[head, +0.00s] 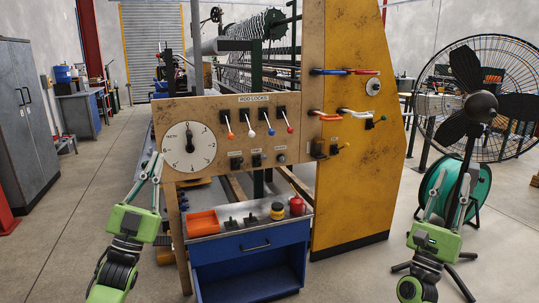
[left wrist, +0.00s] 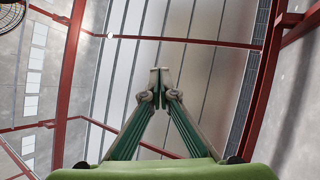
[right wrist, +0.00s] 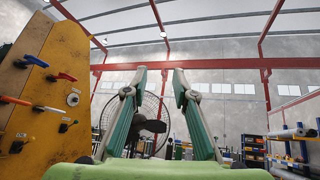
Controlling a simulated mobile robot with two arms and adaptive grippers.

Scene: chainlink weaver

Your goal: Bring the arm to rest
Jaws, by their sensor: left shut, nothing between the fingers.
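My left gripper (head: 152,168) points upward in front of the left edge of the panel, just left of the white dial (head: 189,147). It is shut and empty; in the left wrist view its fingertips (left wrist: 160,78) meet against the ceiling. My right gripper (head: 464,183) points upward at the right, in front of the green hose reel (head: 437,190) and below the fan. In the right wrist view its fingers (right wrist: 159,80) stand apart with nothing between them.
A tan panel with rod-lock levers (head: 260,123) and a yellow machine side (head: 360,190) stand ahead. A black fan (head: 480,105) stands right. Floor at left is clear.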

